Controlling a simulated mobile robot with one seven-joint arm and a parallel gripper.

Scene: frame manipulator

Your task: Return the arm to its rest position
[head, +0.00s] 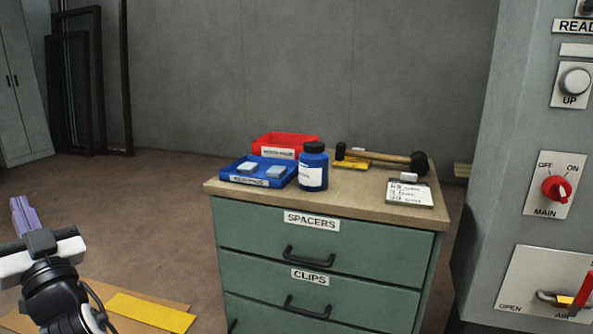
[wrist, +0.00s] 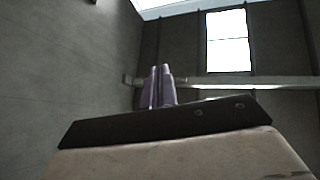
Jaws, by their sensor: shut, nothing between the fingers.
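My gripper (head: 24,214) is at the far left of the head view, raised above the floor and left of the drawer cabinet. Its two purple-grey fingers lie side by side, shut, with nothing between them. The fingers also show in the wrist view (wrist: 160,87), pointing up toward a wall and a bright window. My dark and white wrist sits below the fingers in the head view. The gripper touches nothing that I can see.
A green drawer cabinet (head: 320,243) stands in the middle, with a blue tray (head: 262,182), red bin (head: 285,138), blue bottle (head: 313,170), mallet (head: 385,157) and note card (head: 410,193) on top. A grey switch panel (head: 510,130) stands right. Floor left of the cabinet is mostly clear.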

